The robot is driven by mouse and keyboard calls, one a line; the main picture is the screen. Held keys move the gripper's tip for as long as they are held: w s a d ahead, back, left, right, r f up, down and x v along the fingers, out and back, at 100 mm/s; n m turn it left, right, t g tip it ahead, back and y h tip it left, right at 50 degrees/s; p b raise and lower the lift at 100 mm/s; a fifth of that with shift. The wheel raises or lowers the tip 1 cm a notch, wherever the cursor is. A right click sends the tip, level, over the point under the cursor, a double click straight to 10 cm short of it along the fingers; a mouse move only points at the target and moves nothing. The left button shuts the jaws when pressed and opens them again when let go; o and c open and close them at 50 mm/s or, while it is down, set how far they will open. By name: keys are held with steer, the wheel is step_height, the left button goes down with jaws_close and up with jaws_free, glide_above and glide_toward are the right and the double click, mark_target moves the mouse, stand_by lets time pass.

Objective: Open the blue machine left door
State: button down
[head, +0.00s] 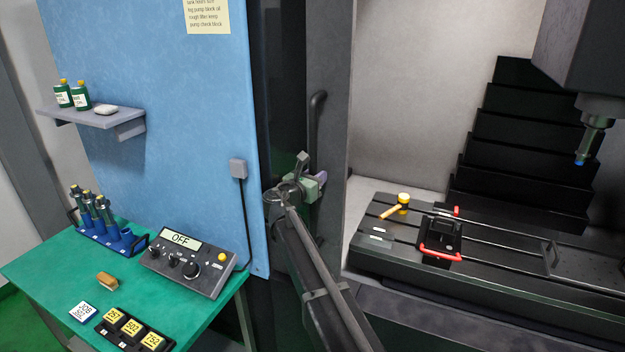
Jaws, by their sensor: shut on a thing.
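The blue machine's left door (333,130) is a dark grey panel beside the blue side panel (180,60). To the right of its edge the work space shows uncovered. A dark vertical bar handle (315,115) stands on the door, its upper end bent in. My gripper (310,184) is at the lower part of this handle, shut on it. My gripper and arm hide the handle's lower end and part of the door.
A green table (60,265) at the left carries a control box (188,262) reading OFF, and a blue holder (108,236). Inside the machine are a slotted bed (380,255), a yellow-headed mallet (402,203) and a red-handled vise (442,237). A spindle (592,130) hangs above right.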

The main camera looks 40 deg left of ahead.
steer(key=shift+a, duration=0.2)
steer(key=c, duration=0.9)
jaws_free()
steer(key=shift+s, duration=0.1)
steer(key=s, duration=1)
steer(key=shift+s+d, duration=0.25)
steer(key=shift+s, duration=0.1)
